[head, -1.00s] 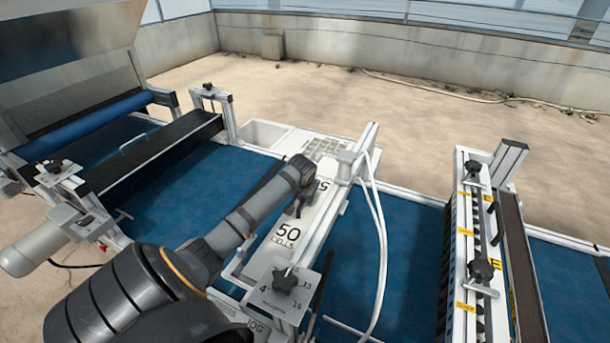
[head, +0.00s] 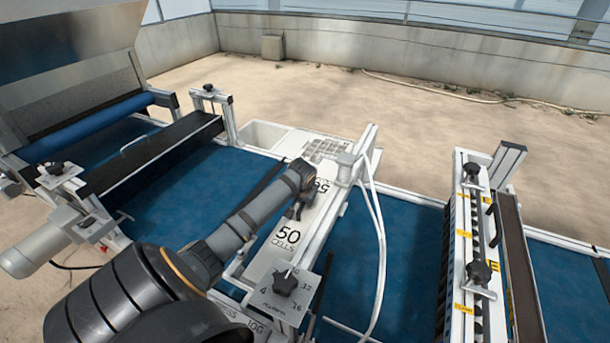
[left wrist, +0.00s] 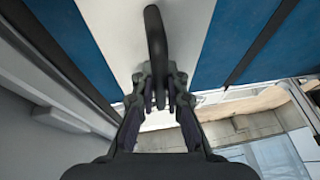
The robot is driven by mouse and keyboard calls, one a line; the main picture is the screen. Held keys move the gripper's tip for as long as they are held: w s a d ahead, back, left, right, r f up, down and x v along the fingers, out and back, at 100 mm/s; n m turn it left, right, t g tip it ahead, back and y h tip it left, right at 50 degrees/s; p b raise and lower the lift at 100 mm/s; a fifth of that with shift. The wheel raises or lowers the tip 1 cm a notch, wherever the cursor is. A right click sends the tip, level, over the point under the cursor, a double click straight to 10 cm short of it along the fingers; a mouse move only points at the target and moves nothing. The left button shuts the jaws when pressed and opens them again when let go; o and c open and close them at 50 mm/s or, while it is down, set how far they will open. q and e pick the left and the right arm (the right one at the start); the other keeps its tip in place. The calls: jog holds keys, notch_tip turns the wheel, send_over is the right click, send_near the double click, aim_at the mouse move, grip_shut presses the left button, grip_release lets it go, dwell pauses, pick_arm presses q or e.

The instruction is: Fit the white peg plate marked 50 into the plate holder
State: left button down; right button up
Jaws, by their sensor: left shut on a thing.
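The white peg plate marked 50 CELLS (head: 272,250) lies lengthwise across the blue belt in the middle of the head view. My left gripper (head: 295,211) is low over it, partly behind my arm. In the left wrist view my left gripper (left wrist: 160,92) is shut on the dark handle (left wrist: 155,38) of the white plate (left wrist: 120,35). White rails of the plate holder (head: 327,220) run close along the plate's right side. I cannot tell whether the plate is fully seated or slightly raised. My right gripper is not in view.
A black star knob (head: 285,283) stands at the near end, by the plate. White hoses (head: 379,235) hang just right of the rails. A white tray (head: 262,134) is behind. A brush unit with knobs (head: 478,245) stands at right, with blue belt between.

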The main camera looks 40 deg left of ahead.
pick_arm(q)
jog(key=shift+f, duration=0.2)
dwell(0.6)
jog(key=c, duration=1.3)
grip_release()
jog(key=shift+s+f, duration=0.1)
jog(key=v, duration=1.2)
